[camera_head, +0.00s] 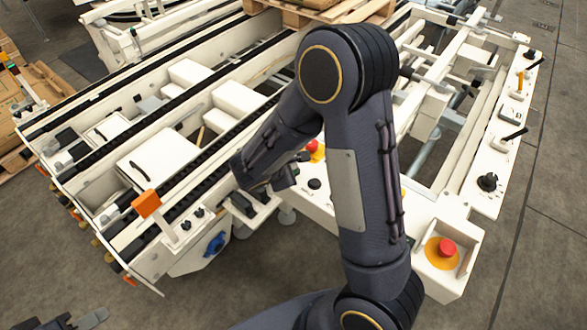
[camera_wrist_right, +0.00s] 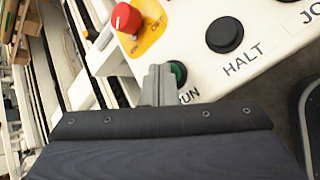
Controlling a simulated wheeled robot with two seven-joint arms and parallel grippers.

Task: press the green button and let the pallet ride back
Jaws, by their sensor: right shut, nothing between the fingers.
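The green button (camera_wrist_right: 178,72) shows in the right wrist view as a small green and dark round cap, partly hidden behind my fingers. The label beside it reads "UN", its start covered. My right gripper (camera_wrist_right: 159,72) is shut and empty, with its fingertips right at the button; I cannot tell if they touch or press it. In the head view the right gripper (camera_head: 290,177) is at the white control panel (camera_head: 323,200), and the green button is hidden there. A wooden pallet (camera_head: 350,11) sits at the top on the conveyor. Part of my left gripper (camera_head: 80,321) shows at the bottom left.
A red knob on yellow (camera_wrist_right: 126,18) and a black HALT button (camera_wrist_right: 224,35) sit close to the green one. Another red stop button (camera_head: 447,248) is on the right-hand box. An orange block (camera_head: 147,204) stands up from the conveyor's near end. Grey floor is clear in front.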

